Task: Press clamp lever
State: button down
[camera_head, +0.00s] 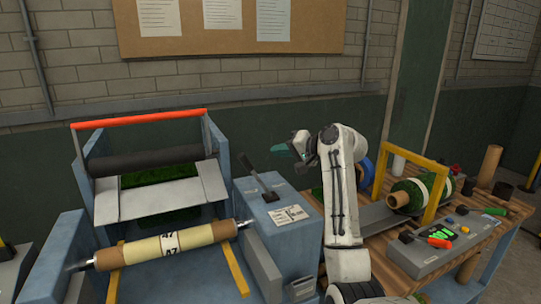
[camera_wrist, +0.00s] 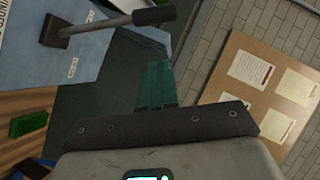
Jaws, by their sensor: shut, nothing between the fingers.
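The clamp lever (camera_head: 259,176) stands tilted up to the left from a dark base on top of a blue box. Its dark handle is at the upper end. In the wrist view the lever (camera_wrist: 105,25) crosses the upper left, with its handle beyond the fingertips. My gripper (camera_head: 283,151) has teal fingers, shut with nothing between them. It is to the right of the handle in the head view and looks apart from it. In the wrist view my gripper (camera_wrist: 158,72) points up the picture, below the handle.
A labelled roll (camera_head: 168,246) lies across the blue machine at left, below a red bar (camera_head: 139,118). On the right, a wooden bench (camera_head: 478,243) holds a yellow frame (camera_head: 435,188), a turf roll (camera_head: 405,195) and a grey control panel (camera_head: 425,262). A noticeboard (camera_head: 190,45) hangs behind.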

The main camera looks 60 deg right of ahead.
jog(key=shift+b+v, duration=0.45)
jog(key=shift+v, duration=2.3)
jog(key=shift+f, duration=0.1)
